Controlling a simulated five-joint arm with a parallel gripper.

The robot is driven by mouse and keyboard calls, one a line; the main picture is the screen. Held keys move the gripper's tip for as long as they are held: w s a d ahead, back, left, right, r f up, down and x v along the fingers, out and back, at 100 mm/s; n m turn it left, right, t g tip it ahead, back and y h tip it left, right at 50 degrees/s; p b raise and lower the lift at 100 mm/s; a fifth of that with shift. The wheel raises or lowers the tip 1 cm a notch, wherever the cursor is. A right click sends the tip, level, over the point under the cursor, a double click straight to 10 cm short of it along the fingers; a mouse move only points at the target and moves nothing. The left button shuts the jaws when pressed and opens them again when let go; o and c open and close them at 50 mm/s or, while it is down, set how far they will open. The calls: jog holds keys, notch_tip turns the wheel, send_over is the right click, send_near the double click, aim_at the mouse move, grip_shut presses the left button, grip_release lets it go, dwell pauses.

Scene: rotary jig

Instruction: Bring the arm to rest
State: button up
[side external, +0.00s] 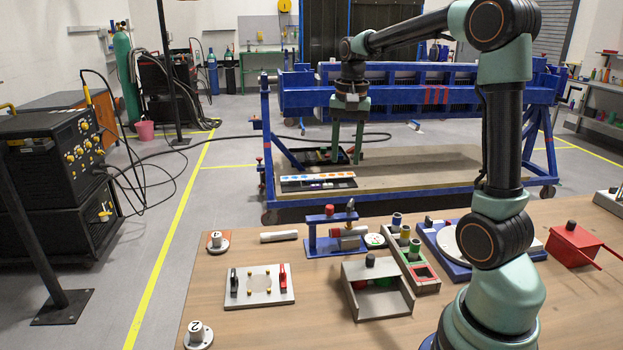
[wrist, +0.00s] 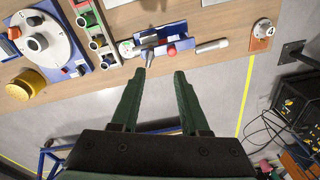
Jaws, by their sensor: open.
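My gripper (side external: 346,160) hangs with its fingers pointing down, past the far edge of the wooden table as seen in the side external view. In the wrist view my gripper (wrist: 159,73) has its two green fingers well apart, with nothing between them. The rotary jig, a pale disc on a blue base (side external: 431,238), stands on the table partly hidden behind my arm. The jig's disc (wrist: 30,42) also shows at the upper left of the wrist view. My gripper touches nothing that I can see.
On the table are a blue stand (side external: 335,241), an open grey box (side external: 377,303), a rack of coloured cups (side external: 421,275), a plate with clamps (side external: 259,287) and a red box (side external: 574,245). A blue-framed bench (side external: 410,196) stands behind.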

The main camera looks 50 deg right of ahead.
jog(key=s+a+n+t, duration=0.2)
jog(key=s+a+n, duration=0.2)
jog(key=a, duration=0.5)
jog(key=s+a+n+t, duration=0.2)
jog(key=s+a+n, duration=0.1)
jog(key=a+n, duration=0.5)
jog(key=shift+s+a+f+n+t, duration=0.15)
jog(key=shift+s+a+n+t, duration=0.25)
jog(key=shift+a, duration=0.45)
